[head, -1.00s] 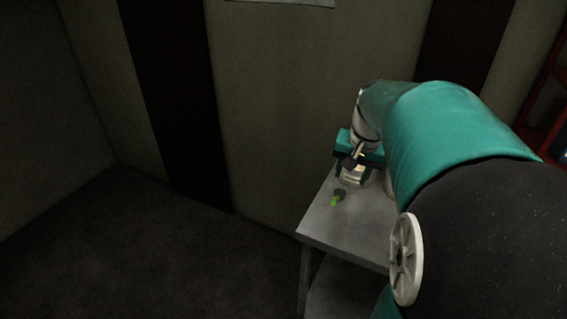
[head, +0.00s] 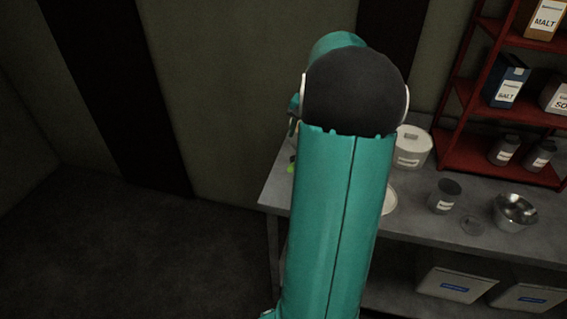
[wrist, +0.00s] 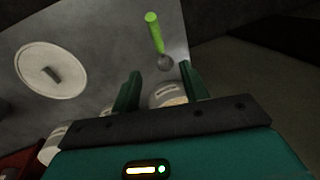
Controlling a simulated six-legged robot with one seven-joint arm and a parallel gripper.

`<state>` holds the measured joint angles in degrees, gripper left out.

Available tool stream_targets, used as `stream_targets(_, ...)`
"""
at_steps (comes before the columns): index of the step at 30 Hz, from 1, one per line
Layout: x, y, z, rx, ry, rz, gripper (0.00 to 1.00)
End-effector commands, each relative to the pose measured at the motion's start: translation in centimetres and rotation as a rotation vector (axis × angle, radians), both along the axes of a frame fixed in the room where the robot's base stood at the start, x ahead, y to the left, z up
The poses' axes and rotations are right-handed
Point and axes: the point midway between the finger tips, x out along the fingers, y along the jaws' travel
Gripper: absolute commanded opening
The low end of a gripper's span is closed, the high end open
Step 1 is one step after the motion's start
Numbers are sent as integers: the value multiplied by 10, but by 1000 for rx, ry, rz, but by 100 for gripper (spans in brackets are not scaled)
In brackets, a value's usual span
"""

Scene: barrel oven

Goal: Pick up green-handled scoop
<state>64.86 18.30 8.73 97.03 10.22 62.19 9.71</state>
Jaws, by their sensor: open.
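The green-handled scoop (wrist: 155,34) lies on the grey table in the wrist view, its bright green handle pointing up and its small grey bowl toward my gripper. In the head view only a bit of its green handle (head: 290,168) shows at the table's left end, beside my arm. My gripper (wrist: 158,78) is open, its two green fingers apart with the scoop's bowl just beyond and between their tips. Nothing is held. In the head view my arm hides most of the gripper and scoop.
A round white lid (wrist: 52,72) lies left of the scoop. A white tub (head: 411,147), a dark jar (head: 444,196) and a metal bowl (head: 514,211) stand on the table (head: 415,220). A red shelf (head: 470,150) stands behind at right. Open floor lies left.

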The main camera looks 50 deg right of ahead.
Motion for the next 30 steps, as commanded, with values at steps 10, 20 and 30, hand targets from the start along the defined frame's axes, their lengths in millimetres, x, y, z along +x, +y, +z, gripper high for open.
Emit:
stream_targets(10, 2, -2, -49, 6, 1, -13, 45)
stream_targets(20, 12, 3, -87, 3, 0, -12, 45)
stream_targets(30, 21, 12, -131, 3, 0, -9, 45)
